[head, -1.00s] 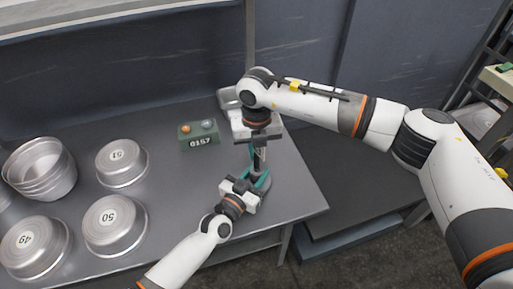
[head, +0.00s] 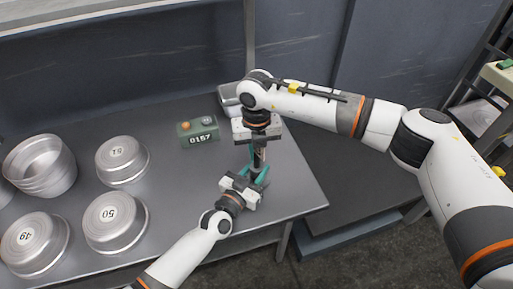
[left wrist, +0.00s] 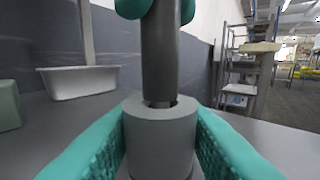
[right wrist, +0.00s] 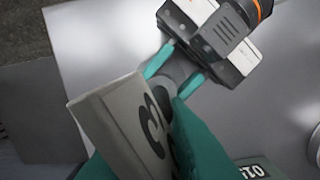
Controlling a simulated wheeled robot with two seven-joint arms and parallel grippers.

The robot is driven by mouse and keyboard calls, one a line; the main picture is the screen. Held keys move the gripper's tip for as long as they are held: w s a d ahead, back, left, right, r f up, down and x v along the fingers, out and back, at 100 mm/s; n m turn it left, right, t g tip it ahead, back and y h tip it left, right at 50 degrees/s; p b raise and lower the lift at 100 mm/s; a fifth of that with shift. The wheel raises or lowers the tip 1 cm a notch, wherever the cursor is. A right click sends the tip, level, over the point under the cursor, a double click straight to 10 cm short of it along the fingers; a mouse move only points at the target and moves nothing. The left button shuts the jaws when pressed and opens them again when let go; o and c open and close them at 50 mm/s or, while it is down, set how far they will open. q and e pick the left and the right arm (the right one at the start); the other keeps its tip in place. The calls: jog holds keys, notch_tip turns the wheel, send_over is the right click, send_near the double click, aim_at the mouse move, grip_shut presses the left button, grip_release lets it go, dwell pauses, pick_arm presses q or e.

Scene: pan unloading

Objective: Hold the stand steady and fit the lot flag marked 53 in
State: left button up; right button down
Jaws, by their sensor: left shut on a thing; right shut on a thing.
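My left gripper (head: 254,179) is shut around the grey round stand (left wrist: 160,145) near the front right of the table. Its teal fingers lie on both sides of the stand in the left wrist view. My right gripper (head: 259,153), directly above, is shut on the lot flag (right wrist: 122,112), a pale plate with dark digits. The plate is partly covered by a finger, so the number is not fully readable. The flag's dark grey stem (left wrist: 160,55) hangs upright over the stand. Its narrower lower end is at the mouth of the socket; how deep it sits I cannot tell.
Upturned pans marked 49 (head: 35,243), 50 (head: 115,222) and 51 (head: 122,160) stand on the left of the table, with a pan stack (head: 40,165). A green box reading 0157 (head: 198,131) and a metal tray (head: 229,96) are behind. The table's right edge is close.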

jog(key=c, duration=1.3)
grip_release()
notch_tip(320, 180, up, 12)
pick_arm(q)
jog(key=o, duration=1.1)
